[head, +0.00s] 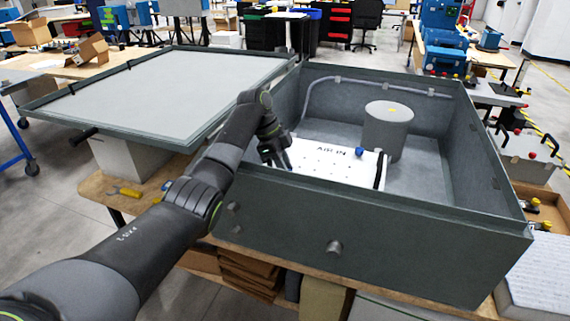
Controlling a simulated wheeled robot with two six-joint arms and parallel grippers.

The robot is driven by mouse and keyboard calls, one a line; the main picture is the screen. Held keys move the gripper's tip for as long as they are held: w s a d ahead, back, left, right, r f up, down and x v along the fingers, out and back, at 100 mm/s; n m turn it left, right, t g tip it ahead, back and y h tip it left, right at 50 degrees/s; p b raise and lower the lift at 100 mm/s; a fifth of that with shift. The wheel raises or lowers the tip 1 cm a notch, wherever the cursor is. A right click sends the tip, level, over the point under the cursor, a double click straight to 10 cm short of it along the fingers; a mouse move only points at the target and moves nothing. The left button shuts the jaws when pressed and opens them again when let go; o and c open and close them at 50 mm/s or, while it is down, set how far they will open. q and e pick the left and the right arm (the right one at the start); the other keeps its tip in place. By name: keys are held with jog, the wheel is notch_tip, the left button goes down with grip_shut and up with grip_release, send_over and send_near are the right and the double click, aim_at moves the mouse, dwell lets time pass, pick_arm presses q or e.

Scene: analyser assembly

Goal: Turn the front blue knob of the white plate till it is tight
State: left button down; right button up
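The white plate (335,168), marked "AIR IN" and dotted with small dark holes, lies inside the open grey box. One blue knob (358,152) shows near its far right side. No other blue knob is visible; the near left part of the plate is partly hidden by my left gripper and the box's front wall. My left gripper (277,164) points down at the plate's left end. Its fingers are small and dark, and I cannot make out whether they hold anything. My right gripper is not in view.
The grey box (375,232) has raised walls around the plate. A grey cylinder (388,128) stands behind the plate, and a hose (375,86) runs along the back wall. The box's lid (180,88) lies to the left. A yellow wrench (124,191) lies on the bench.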

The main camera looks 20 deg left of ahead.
pick_arm(q)
jog(key=shift+r+m, duration=0.1)
jog(key=shift+m, duration=0.6)
jog(key=shift+g, duration=0.3)
jog(key=c, duration=1.2)
grip_release()
jog(key=b+v, duration=0.1)
jog(key=v, duration=1.6)
jog(key=shift+a+r, duration=0.1)
